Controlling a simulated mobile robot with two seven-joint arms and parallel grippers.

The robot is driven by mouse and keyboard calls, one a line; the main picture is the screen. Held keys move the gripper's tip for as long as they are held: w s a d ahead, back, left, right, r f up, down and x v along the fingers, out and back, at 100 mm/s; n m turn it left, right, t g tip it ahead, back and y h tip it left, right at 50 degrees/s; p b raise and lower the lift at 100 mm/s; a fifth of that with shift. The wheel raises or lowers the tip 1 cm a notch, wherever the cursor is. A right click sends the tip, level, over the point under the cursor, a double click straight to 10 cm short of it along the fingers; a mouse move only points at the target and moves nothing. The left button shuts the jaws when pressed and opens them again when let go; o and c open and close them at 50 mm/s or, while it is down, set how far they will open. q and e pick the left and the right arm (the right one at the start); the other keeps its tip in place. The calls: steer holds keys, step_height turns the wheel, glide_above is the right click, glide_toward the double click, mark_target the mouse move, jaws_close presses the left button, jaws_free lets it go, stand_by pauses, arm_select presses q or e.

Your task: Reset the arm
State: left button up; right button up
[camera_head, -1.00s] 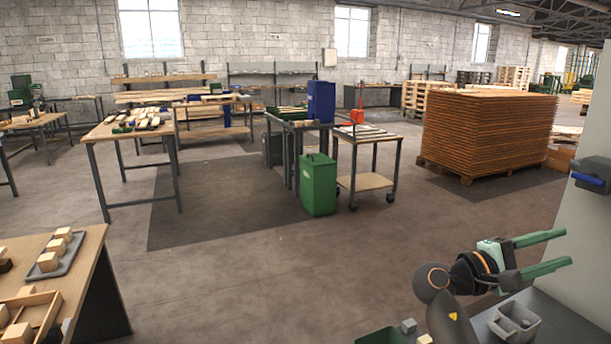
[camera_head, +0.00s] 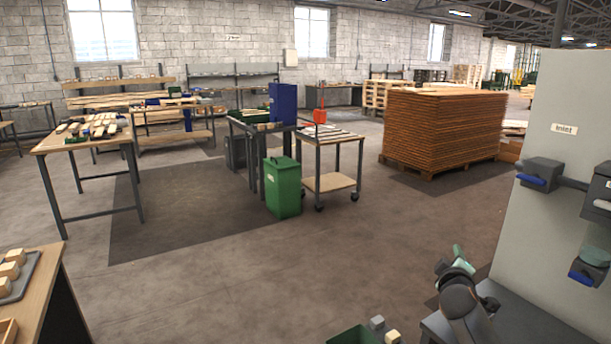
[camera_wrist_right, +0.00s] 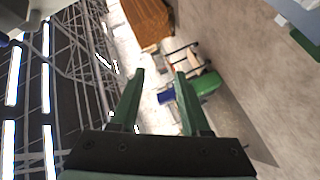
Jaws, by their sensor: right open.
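My right gripper (camera_head: 458,258) is at the lower right of the head view, mostly hidden behind its own dark wrist and seen from behind. In the right wrist view its two green fingers (camera_wrist_right: 160,98) stand apart with nothing between them. Beyond the fingers that view shows the room tilted, with floor, wall and ceiling frames. My left gripper is not in the head view.
A grey panel (camera_head: 545,200) with an "Inlet" label and blue-handled valves (camera_head: 540,175) stands close at the right. A wooden table (camera_head: 40,290) with blocks is at lower left. A green bin (camera_head: 283,190), a wheeled cart (camera_head: 332,160) and stacked boards (camera_head: 443,125) stand farther off; the floor between is open.

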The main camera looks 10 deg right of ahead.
steer(key=w+a+r+m+t+y, duration=0.35)
steer(key=a+y, duration=0.25)
steer(key=a, duration=0.2)
steer(key=s+a+f+g+y, duration=0.1)
steer(key=s+a+f+g, duration=0.1)
steer(key=s+a+f, duration=0.55)
steer(key=s+a+f+g+y, duration=0.25)
steer(key=s+f, duration=0.65)
steer(key=f, duration=0.6)
steer(key=s+a+f+g, duration=0.1)
steer(key=s+a+f, duration=0.2)
steer(key=s, duration=0.5)
steer(key=s+a+f+g, duration=0.1)
steer(key=s+a+f, duration=0.2)
steer(key=s, duration=0.5)
steer(key=s+a+f+m+g, duration=0.1)
steer(key=s+f, duration=0.3)
steer(key=s, duration=0.5)
steer(key=shift+a+f+y, duration=0.3)
steer(key=shift+a+y, duration=0.05)
steer(key=shift+a, duration=0.55)
steer(key=shift+s+d, duration=0.1)
steer(key=shift+s, duration=0.05)
